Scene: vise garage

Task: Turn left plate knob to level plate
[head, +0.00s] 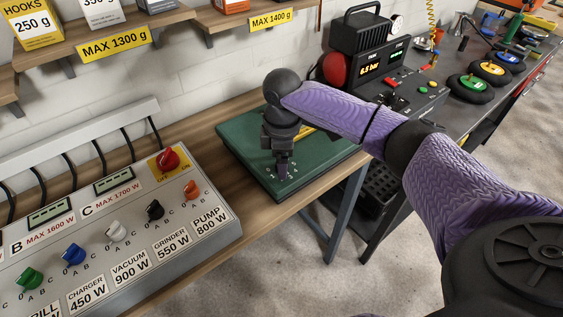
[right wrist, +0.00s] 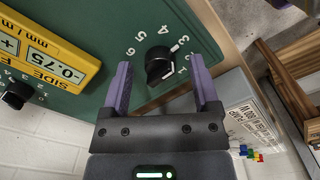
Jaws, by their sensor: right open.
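The dark green plate (head: 245,130) lies on the wooden bench. In the right wrist view, a black plate knob (right wrist: 158,66) sits in a ring of white numbers. My right gripper (head: 284,176) points down over the plate's near left part, hiding this knob in the head view. Its purple fingers are open, one on each side of the knob, with gaps visible; I cannot tell how far above the plate they are. A second black knob (right wrist: 17,95) shows in the right wrist view, beside a yellow display (right wrist: 45,55) reading -0.75 mm/m. My left gripper is out of view.
A grey power panel (head: 120,225) with coloured knobs and a red switch stands left of the plate. A black device with a 6.5 bar display (head: 371,68) stands behind my right forearm. Shelves (head: 130,25) hang above. The bench ends just in front of the plate.

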